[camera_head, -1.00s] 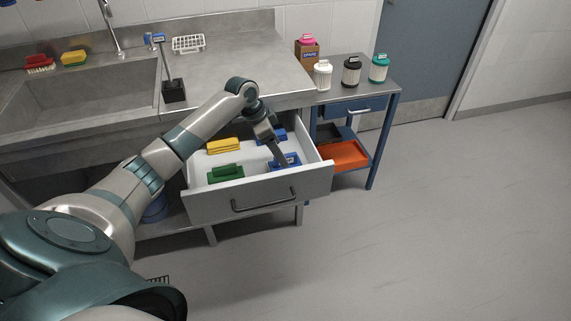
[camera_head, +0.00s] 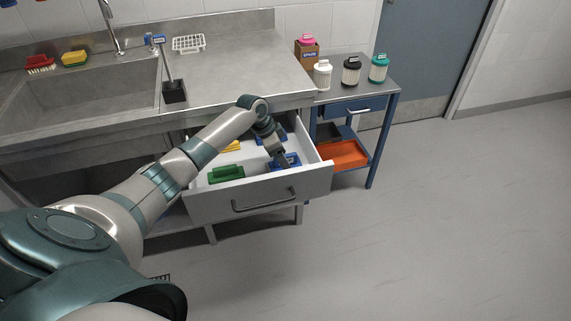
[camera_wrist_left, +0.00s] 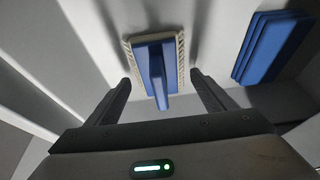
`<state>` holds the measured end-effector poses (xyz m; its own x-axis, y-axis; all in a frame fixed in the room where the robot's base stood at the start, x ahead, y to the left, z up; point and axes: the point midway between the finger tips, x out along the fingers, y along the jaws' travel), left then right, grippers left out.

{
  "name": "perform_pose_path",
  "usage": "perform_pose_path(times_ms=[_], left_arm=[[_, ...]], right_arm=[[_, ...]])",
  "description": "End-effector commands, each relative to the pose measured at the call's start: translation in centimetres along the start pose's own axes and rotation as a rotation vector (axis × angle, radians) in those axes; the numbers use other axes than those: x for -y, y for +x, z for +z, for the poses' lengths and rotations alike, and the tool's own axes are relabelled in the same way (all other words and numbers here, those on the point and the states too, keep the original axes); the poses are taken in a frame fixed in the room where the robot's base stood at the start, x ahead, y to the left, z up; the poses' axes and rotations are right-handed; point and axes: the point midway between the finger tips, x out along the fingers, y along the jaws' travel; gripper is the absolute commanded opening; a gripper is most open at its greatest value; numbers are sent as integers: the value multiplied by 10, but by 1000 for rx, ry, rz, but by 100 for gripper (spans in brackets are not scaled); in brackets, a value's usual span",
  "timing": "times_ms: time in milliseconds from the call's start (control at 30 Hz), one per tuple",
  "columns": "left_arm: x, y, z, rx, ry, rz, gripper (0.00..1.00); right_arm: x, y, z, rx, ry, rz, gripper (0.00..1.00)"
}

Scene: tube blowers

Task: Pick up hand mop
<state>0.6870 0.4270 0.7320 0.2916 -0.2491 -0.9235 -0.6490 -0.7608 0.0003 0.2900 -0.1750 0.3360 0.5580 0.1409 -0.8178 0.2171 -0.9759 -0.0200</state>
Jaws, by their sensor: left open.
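The hand mop, a blue plate with an upright blue handle and a beige fringe, lies in the open drawer; it shows in the left wrist view (camera_wrist_left: 143,52). In the head view its blue top (camera_head: 293,158) is partly hidden by my left gripper (camera_head: 282,161). In the wrist view my left gripper (camera_wrist_left: 161,78) is open and empty, its two fingers on either side of the blue handle. I cannot tell whether the fingers touch it. My right gripper is not in view.
The grey drawer (camera_head: 222,208) has raised walls around the mop. A green handled item (camera_head: 226,173) lies to the left and a yellow item (camera_head: 232,146) is partly behind my arm. Stacked blue pads (camera_wrist_left: 268,46) lie to the right in the wrist view.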

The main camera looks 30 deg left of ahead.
Motion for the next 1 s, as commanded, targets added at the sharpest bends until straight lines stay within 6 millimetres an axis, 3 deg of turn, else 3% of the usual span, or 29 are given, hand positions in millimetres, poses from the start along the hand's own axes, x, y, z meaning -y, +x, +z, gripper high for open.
perform_pose_path(times_ms=[200, 633, 833, 1000], left_arm=[[0, 13, 1, 2, 0, -1, 77], [0, 13, 1, 1, 0, -1, 77], [0, 13, 1, 1, 0, -1, 30], [0, 13, 0, 1, 0, -1, 30]], right_arm=[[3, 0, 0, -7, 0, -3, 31], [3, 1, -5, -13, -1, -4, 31], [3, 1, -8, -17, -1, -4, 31], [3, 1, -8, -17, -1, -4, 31]])
